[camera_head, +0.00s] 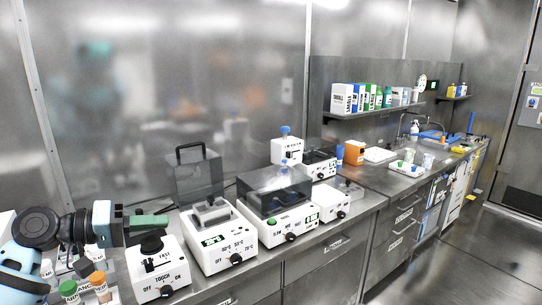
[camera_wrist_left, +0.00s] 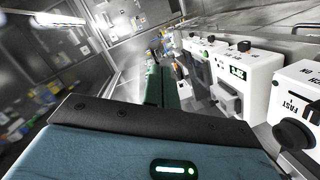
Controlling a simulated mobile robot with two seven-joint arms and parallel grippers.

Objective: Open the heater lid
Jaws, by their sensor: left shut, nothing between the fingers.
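The heater (camera_head: 222,238) is a white box with a small green display, a dial and a grey block on top. Its dark see-through lid (camera_head: 196,176) with a black handle stands upright behind the block, so it looks raised. The heater also shows in the left wrist view (camera_wrist_left: 244,72), turned on its side. My left gripper (camera_head: 166,220) has green fingers, shut and empty. It hovers over the vortex mixer, left of the heater and apart from the lid. The fingers show in the left wrist view (camera_wrist_left: 162,88). My right gripper is not in view.
The vortex mixer (camera_head: 158,272) with a black cup stands under my left gripper. Tubes with green (camera_head: 68,288) and orange (camera_head: 98,280) caps stand at front left. Right of the heater is a white device with a dark see-through cover (camera_head: 275,192). Floor is clear at right.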

